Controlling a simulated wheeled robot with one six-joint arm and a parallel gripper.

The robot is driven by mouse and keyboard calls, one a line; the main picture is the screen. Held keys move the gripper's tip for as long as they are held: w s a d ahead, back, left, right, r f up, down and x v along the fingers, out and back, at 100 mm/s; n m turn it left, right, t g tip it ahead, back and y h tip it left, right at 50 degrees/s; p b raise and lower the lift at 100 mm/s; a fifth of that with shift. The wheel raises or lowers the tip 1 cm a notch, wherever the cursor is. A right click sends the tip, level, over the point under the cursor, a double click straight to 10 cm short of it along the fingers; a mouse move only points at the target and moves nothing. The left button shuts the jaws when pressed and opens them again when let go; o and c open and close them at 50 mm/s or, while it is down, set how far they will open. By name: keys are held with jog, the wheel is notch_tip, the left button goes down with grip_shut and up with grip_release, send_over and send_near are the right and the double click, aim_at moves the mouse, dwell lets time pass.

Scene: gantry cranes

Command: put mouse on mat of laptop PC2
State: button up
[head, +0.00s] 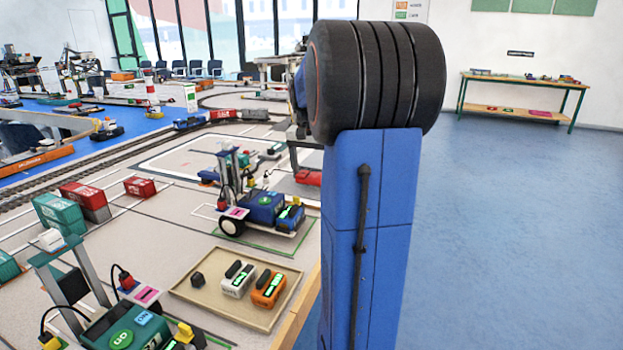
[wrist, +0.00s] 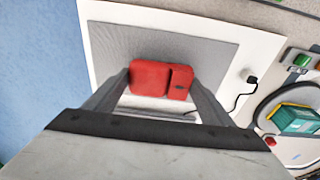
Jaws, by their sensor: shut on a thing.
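In the wrist view my gripper (wrist: 161,83) is shut on a red block-like thing (wrist: 150,78), with one finger at each end. The red thing has rounded edges and a dark seam near its right end. Behind it lies a grey rectangular sheet (wrist: 195,42) on a white panel (wrist: 262,50). I cannot tell whether the red thing touches the sheet. I cannot make out a mouse or a laptop for certain in either view. In the head view my blue and black arm hides the gripper.
In the wrist view a black cable (wrist: 245,92) and a teal block (wrist: 296,119) are at the right. In the head view a tan tray (head: 215,313) holds orange and white units. A model-crane layout fills the left; blue floor (head: 510,230) is clear at the right.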

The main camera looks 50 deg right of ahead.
aim_at(310, 177)
jog(key=shift+f, duration=0.85)
jog(key=shift+f, duration=0.15)
jog(key=o, duration=1.1)
jog(key=r, duration=0.3)
jog(key=a+r, duration=0.1)
jog(key=r, duration=0.7)
jog(key=shift+s+a+r, duration=0.1)
jog(key=shift+s+a, duration=0.1)
jog(key=shift+s, duration=0.1)
jog(key=shift+a+r, duration=0.1)
jog(key=shift+r, duration=0.4)
jog(key=shift+s, duration=0.1)
